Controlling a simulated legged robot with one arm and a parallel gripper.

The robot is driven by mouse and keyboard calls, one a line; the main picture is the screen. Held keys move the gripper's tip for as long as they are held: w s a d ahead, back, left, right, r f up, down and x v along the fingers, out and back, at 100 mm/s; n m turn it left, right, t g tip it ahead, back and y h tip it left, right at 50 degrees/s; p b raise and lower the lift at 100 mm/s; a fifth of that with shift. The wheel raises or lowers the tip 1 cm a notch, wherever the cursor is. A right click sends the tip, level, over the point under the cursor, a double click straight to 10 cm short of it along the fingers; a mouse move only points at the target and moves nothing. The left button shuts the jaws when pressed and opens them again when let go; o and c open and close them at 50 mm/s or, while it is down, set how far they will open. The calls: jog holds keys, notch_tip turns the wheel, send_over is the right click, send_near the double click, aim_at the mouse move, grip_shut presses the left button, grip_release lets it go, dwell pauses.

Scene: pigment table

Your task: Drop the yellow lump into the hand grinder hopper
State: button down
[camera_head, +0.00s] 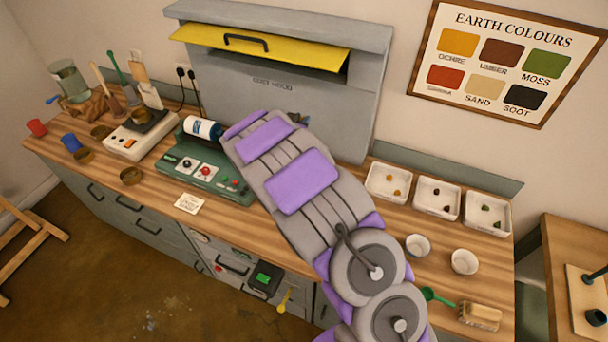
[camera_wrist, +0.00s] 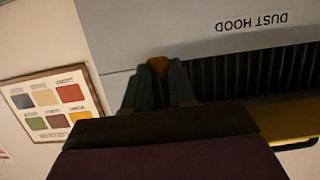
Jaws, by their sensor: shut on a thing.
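In the wrist view my gripper (camera_wrist: 158,76) is shut on a small lump (camera_wrist: 158,64), which looks orange-brown in the dim light; I take it for the yellow lump. It sticks out past the fingertips, in front of the grey dust hood. The hand grinder stands at the far left end of the bench, with a greenish hopper (camera_head: 68,76) and a blue handle. The arm's visible end is well to the right of it. The grinder is not in the wrist view.
The dust hood (camera_head: 290,105) with its yellow sash rises behind the bench. A green control box (camera_head: 205,172), a scale (camera_head: 138,135) and several small pots stand between my arm and the grinder. White trays (camera_head: 436,204) with lumps and two bowls are at the right.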

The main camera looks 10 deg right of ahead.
jog(key=f+b, duration=0.1)
jog(key=f, duration=0.1)
jog(key=shift+a+f+b, duration=0.3)
jog(key=shift+a+b, duration=0.05)
jog(key=c, duration=1)
grip_release()
jog(key=shift+d, duration=0.3)
jog(key=shift+c, duration=0.2)
jog(key=shift+o, duration=1)
jog(key=shift+a, duration=0.2)
jog(key=shift+a, duration=0.1)
jog(key=v, duration=1.7)
